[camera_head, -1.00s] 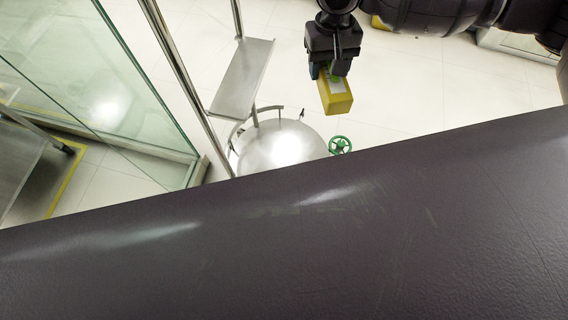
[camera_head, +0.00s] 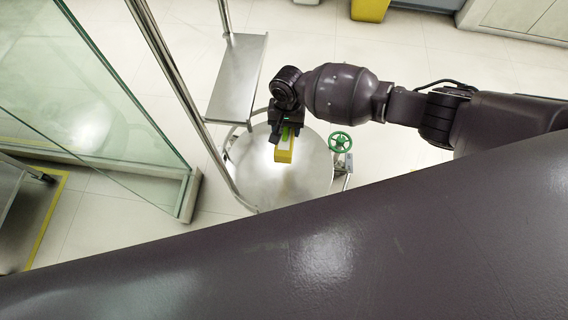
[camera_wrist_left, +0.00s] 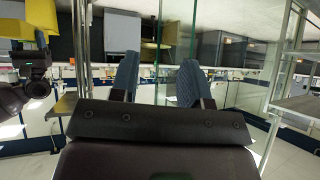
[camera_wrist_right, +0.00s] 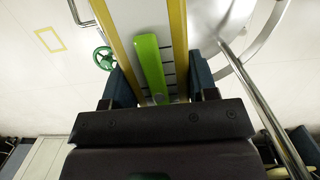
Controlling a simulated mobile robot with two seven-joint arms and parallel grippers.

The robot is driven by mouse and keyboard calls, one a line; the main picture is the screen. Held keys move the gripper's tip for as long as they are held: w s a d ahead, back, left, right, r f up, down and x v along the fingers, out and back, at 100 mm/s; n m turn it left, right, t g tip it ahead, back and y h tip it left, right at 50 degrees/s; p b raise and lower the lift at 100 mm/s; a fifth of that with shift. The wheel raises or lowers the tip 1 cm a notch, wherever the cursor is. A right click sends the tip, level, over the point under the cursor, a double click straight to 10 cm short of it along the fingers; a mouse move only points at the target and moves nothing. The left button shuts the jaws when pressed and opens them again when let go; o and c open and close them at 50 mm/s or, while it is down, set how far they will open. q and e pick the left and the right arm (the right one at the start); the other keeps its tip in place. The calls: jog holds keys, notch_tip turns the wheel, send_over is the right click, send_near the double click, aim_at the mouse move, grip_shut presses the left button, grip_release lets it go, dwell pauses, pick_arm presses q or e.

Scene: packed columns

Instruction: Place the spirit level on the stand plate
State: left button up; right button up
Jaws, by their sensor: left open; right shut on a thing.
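The spirit level (camera_head: 284,151) is yellow with a green part. My right gripper (camera_head: 287,128) is shut on it and holds it over the round steel top in the head view. The gap beneath is hard to judge. In the right wrist view, the level's green strip and yellow edges (camera_wrist_right: 178,40) lie between the two fingers (camera_wrist_right: 161,85). A flat rectangular steel plate (camera_head: 237,78), apparently the stand plate, is on an upright, left of and beyond the gripper; its surface looks bare. My left gripper (camera_wrist_left: 157,78) is open and empty in its wrist view, and outside the head view.
A round steel vessel top (camera_head: 305,175) lies below the level, with a green handwheel (camera_head: 340,142) at its right. Steel uprights (camera_head: 183,95) and a glass panel (camera_head: 110,110) stand left.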

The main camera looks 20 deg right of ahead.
jog(key=shift+s+a+f, duration=0.1)
jog(key=shift+f, duration=0.5)
jog(key=shift+s+a+f, duration=0.1)
jog(key=shift+f, duration=0.5)
jog(key=b, duration=0.3)
send_over(285, 167)
notch_tip(285, 167, down, 7)
notch_tip(285, 167, down, 8)
jog(key=b, duration=0.3)
jog(key=shift+d, duration=0.1)
jog(key=shift+w+f+b, duration=0.2)
jog(key=shift+f+b, duration=0.25)
jog(key=shift+f, duration=0.05)
jog(key=f+b, duration=0.1)
jog(key=f, duration=0.2)
jog(key=shift+s+f+b, duration=0.2)
jog(key=shift+b, duration=0.1)
jog(key=shift+w+f, duration=0.2)
jog(key=shift+f, duration=0.15)
jog(key=shift+r, duration=0.15)
jog(key=shift+f, duration=0.2)
pick_arm(q)
jog(key=f, duration=0.1)
jog(key=w+d+f+m, duration=0.1)
jog(key=f+m, duration=0.1)
jog(key=shift+w+d+f+h, duration=0.2)
jog(key=shift+f+h, duration=0.1)
pick_arm(e)
jog(key=o, duration=1)
